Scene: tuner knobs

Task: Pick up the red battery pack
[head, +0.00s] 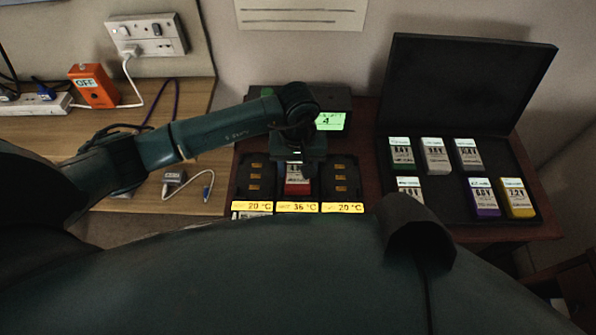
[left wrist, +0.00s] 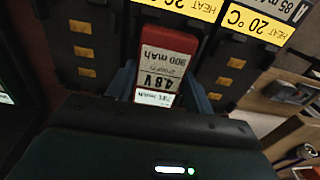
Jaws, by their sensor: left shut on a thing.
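The red battery pack (head: 297,181) sits at the middle bay of the dark charger (head: 341,180), above a yellow label reading 36 °C. In the left wrist view the red pack (left wrist: 170,62) shows a white label with 4.8V and 900 mAh. My left gripper (head: 299,160) reaches down from above and is shut on the pack, with blue-grey fingers on both its sides in the left wrist view (left wrist: 163,85). I cannot tell whether the pack is raised from the bay. My right gripper is not in view.
The bays left and right of the pack are empty, labelled 20 °C. An open black case (head: 460,215) at right holds several packs, including a purple one (head: 483,197) and a yellow one (head: 517,198). An orange switch box (head: 94,86) and power strip stand at left.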

